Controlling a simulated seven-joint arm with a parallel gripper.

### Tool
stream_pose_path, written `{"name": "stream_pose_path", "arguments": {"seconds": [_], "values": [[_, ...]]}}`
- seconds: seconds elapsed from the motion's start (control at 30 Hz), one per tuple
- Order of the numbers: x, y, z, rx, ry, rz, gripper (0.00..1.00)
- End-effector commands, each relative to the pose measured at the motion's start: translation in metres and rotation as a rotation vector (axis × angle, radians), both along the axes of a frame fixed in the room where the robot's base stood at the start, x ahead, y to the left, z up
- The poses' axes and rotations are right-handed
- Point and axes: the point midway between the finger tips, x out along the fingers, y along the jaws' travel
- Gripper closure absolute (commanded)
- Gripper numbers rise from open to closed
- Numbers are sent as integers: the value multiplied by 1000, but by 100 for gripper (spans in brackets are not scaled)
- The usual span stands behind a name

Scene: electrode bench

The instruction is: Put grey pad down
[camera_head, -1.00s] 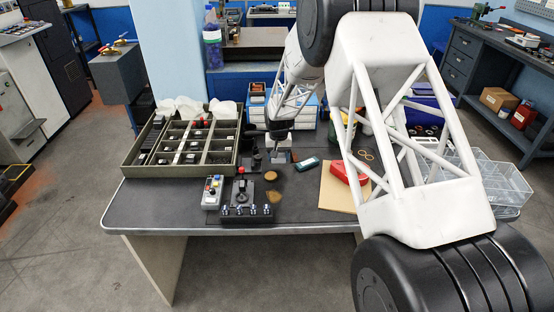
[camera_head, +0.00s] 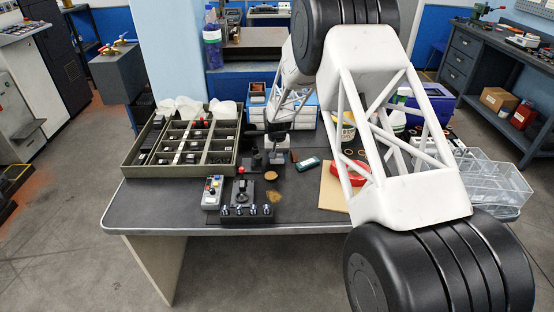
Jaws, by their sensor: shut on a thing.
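My gripper (camera_head: 277,152) is at the far end of my arm, small in the view, pointing down over the back middle of the dark bench top. It is shut on a small grey piece, which I take to be the grey pad (camera_head: 277,160). The pad is mostly hidden by the fingers and blends with the dark surface. I cannot tell whether it touches the bench.
A compartment tray (camera_head: 180,172) of small parts stands at left. A black fixture (camera_head: 243,190), a control box (camera_head: 212,190), round brown discs (camera_head: 271,173) and a dark handheld device (camera_head: 308,164) lie nearby. A red tool (camera_head: 347,175) and clear bins (camera_head: 492,180) are at right.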

Motion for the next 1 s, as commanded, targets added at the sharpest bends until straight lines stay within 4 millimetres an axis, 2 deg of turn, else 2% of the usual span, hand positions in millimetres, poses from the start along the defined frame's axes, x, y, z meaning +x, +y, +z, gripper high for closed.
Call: {"name": "stream_pose_path", "arguments": {"seconds": [0.13,0.57,0.6,0.77,1.0], "values": [[0,0,-10,0,0,0,65],[0,0,-14,0,1,0,65],[0,0,-14,0,0,0,38],[0,0,-14,0,0,0,14],[0,0,-14,0,0,0,14]]}}
